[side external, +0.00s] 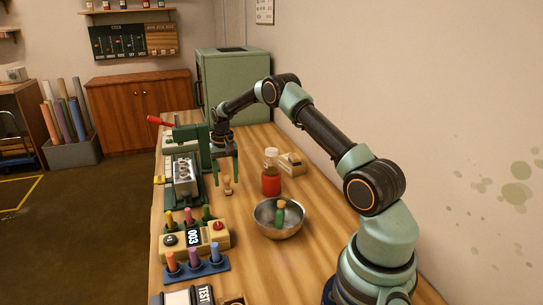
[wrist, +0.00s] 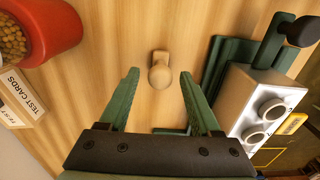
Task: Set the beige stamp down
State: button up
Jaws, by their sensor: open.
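The beige stamp (side external: 227,185), a small wooden piece with a rounded knob, stands on the wooden table. It also shows in the wrist view (wrist: 160,71), beyond and between my fingertips, with bare table around it. My gripper (side external: 225,168) has its green fingers pointing down, just above and behind the stamp in the side view. In the wrist view, the gripper (wrist: 159,75) is open, its fingers wide apart with nothing held between them.
A green press with a white block (wrist: 262,108) stands beside the stamp. A red-bottomed jar (side external: 271,183) and a card box (side external: 291,163) stand on the other side.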

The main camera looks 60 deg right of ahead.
notch_tip(320, 180, up, 9)
jog(key=shift+r, duration=0.2)
jog(key=s+a+r+n+t, duration=0.1)
jog(key=s+a+r+n, duration=0.15)
jog(key=a+r, duration=0.45)
jog(key=s+a+r+n+t, duration=0.2)
jog(key=s+a+r, duration=0.2)
jog(key=a+r, duration=0.35)
jog(key=s+a+f+n+t, duration=0.1)
jog(key=s+a+n, duration=0.1)
jog(key=s+a, duration=0.3)
jog(key=s+a+f+n+t, duration=0.1)
jog(key=s+a+n, duration=0.1)
jog(key=s+a, duration=0.3)
jog(key=shift+s+a+t, duration=0.15)
jog(key=shift+s+t, duration=0.15)
jog(key=shift+s, duration=2)
jog(key=shift+n, duration=0.25)
